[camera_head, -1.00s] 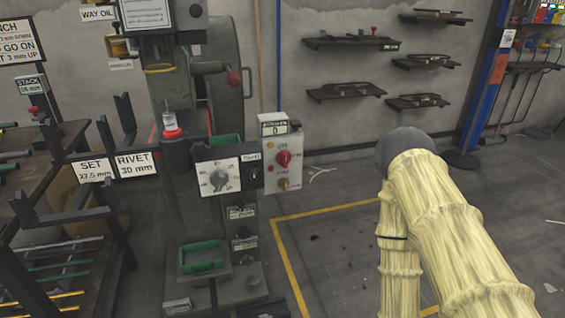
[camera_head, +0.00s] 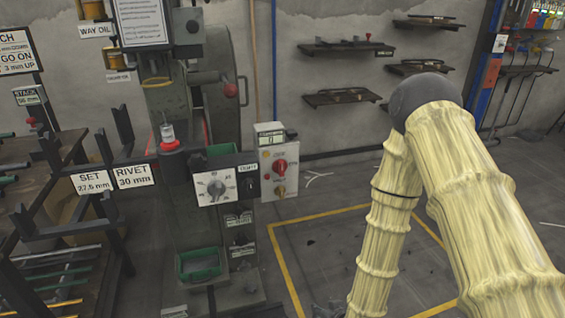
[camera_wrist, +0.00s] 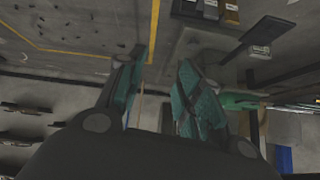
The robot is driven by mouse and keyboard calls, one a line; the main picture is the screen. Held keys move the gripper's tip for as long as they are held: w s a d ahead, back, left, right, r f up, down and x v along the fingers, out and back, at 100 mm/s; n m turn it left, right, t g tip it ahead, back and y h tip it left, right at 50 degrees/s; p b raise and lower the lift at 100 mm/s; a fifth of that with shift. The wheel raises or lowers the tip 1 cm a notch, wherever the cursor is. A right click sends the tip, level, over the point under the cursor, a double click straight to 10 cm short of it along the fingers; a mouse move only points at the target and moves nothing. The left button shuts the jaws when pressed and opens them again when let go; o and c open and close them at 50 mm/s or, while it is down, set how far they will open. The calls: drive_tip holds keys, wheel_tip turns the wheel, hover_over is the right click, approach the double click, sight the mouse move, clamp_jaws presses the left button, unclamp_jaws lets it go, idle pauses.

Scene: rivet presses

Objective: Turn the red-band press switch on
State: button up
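The grey-green rivet press (camera_head: 191,105) stands left of centre in the head view. A red ring (camera_head: 170,147) shows near its clear cylinder. A pale control box (camera_head: 278,190) on its right carries a red rotary switch (camera_head: 279,167), with a small display above. I cannot read the switch's position. A white dial plate (camera_head: 216,187) sits left of the box. My gripper (camera_wrist: 162,66) shows only in the wrist view, its teal-padded fingers apart with nothing between them. It is clear of the switch, which I cannot make out in the wrist view.
A rack (camera_head: 110,208) with SET and RIVET signs stands left of the press. Wall shelves (camera_head: 347,47) hang behind. A yellow floor line (camera_head: 285,262) bounds open floor right of the press. A green tray (camera_head: 200,268) sits low on the press.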

drive_tip(key=w+a+r+n+t+y+p, duration=0.1)
drive_tip(key=w+a+r+t, duration=0.2)
drive_tip(key=w+r, duration=0.5)
drive_tip(key=w+a+r+t, duration=0.3)
drive_tip(key=w+r, duration=0.3)
drive_tip(key=r, duration=0.4)
drive_tip(key=t+y+p, duration=0.1)
drive_tip(key=t, duration=0.2)
approach(282, 165)
drive_tip(key=shift+n, duration=0.3)
drive_tip(key=x, duration=0.9)
drive_tip(key=shift+w+r+b, duration=0.1)
drive_tip(key=shift+w+b, duration=0.2)
drive_tip(key=shift+b, duration=0.1)
clamp_jaws()
